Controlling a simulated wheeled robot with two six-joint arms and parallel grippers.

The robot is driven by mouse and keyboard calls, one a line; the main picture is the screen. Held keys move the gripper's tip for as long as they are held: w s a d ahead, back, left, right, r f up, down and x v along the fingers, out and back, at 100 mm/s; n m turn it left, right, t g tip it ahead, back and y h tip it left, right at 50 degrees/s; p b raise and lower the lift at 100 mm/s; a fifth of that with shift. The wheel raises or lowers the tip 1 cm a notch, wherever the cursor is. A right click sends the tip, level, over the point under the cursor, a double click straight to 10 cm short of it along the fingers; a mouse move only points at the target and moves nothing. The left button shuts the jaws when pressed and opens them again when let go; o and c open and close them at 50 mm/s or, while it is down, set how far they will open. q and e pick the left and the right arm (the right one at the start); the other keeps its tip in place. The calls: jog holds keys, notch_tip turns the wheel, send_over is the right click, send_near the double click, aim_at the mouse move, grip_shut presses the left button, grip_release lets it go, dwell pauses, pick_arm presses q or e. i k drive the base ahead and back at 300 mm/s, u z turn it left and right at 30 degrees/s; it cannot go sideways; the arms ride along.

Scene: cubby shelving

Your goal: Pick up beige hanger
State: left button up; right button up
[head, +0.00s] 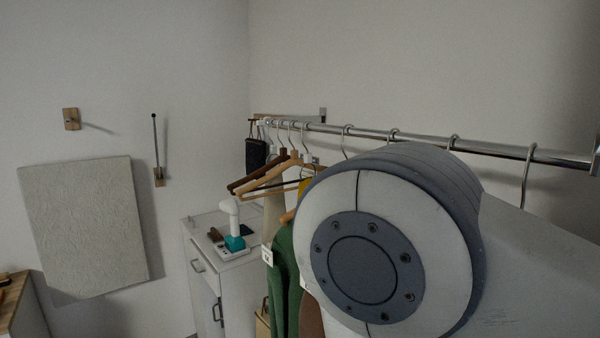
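A beige wooden hanger (270,179) hangs by its metal hook from the rail (420,139), near the rail's far left part. It looks bare, with no garment on it. A dark brown hanger (244,184) hangs close beside it and partly overlaps it. Neither of my grippers shows. A large white and grey joint of my own arm fills the lower right and hides much of the rail's hanging clothes.
Green (285,270) and yellow garments hang just right of the beige hanger, partly hidden. A dark item (256,154) hangs at the rail's far end. A white cabinet (205,290) with a white and teal object (235,242) stands below left. A pale panel (85,225) is on the left wall.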

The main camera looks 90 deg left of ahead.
aim_at(294, 159)
jog(key=u, duration=4.9)
jog(key=i, duration=1.35)
jog(key=z, duration=2.6)
